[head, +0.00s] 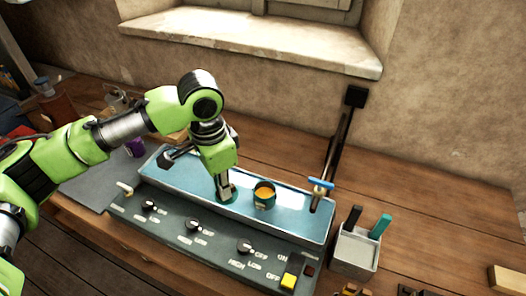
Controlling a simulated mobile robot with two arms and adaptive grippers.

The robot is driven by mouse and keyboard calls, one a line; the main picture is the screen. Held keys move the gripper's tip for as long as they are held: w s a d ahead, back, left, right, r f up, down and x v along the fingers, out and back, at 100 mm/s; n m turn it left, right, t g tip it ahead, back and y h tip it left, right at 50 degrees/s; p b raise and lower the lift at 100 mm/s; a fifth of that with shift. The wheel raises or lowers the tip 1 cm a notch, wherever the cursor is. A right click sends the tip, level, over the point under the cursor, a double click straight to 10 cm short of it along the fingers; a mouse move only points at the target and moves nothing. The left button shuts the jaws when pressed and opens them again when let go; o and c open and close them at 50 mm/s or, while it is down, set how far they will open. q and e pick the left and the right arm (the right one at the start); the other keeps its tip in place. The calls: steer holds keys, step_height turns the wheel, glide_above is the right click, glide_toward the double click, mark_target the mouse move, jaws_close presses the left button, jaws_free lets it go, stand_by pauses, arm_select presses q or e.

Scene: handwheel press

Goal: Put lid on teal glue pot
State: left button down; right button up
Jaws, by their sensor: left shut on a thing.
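The teal glue pot (264,202) stands upright and open in the blue-grey trough, with orange glue showing inside. My left gripper (224,183) points down over the trough, just left of the pot. It is shut on a small teal piece (227,195), which looks like the lid; the fingers partly hide it. The teal piece is beside the pot, apart from its rim. I cannot tell whether it touches the trough floor. My right gripper is not in view.
A grey holder (356,253) with two handles stands further right. Bare wooden table lies beyond.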

arm_select(q)
steer(key=w+d+r+m+p, duration=0.3)
steer(key=w+d+m+p, duration=0.25)
steer(key=d+m, duration=0.45)
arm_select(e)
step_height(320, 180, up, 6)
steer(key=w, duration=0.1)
arm_select(q)
step_height(320, 180, down, 7)
steer(key=m+b, duration=0.1)
steer(key=b, duration=0.4)
steer(key=shift+w+a, duration=0.15)
steer(key=shift+a, duration=0.25)
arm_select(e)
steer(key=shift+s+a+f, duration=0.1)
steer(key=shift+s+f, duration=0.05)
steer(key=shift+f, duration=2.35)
arm_select(q)
steer(key=shift+r, duration=0.1)
steer(key=shift+p, duration=0.55)
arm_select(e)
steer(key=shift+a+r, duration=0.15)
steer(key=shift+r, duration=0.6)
arm_select(q)
steer(key=shift+p, duration=0.6)
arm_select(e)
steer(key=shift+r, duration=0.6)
